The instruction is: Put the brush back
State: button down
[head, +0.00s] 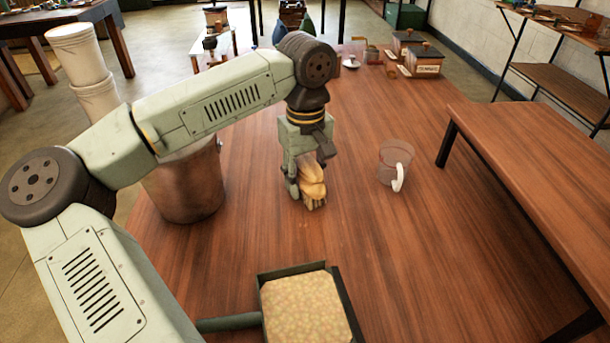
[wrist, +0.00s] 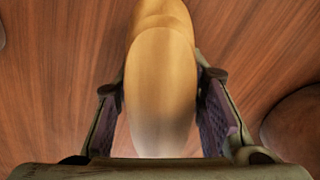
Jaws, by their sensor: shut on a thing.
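A brush (head: 312,184) with a tan wooden body and pale bristles at its lower end is held in my gripper (head: 306,180) over the middle of the wooden table. My gripper is shut on it, and the bristles point down, close to the tabletop; I cannot tell whether they touch. In the wrist view the tan brush body (wrist: 160,85) fills the space between both finger pads. A large metal pot (head: 187,183) stands to the left of my gripper, partly hidden behind my arm. A clear jug (head: 395,158) with a white handle stands to the right.
A dark tray (head: 345,290) with a pale speckled filling lies at the near edge. Small wooden boxes (head: 422,60) stand at the far end. White buckets (head: 77,55) are stacked at the left. Another table (head: 540,170) is at the right. Bare tabletop surrounds the jug.

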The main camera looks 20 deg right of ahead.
aim_at(305, 160)
jog(key=shift+f, duration=0.1)
jog(key=shift+f, duration=0.15)
jog(key=c, duration=1.1)
grip_release()
jog(key=shift+o, duration=0.2)
notch_tip(305, 160, up, 13)
jog(key=shift+f, duration=0.2)
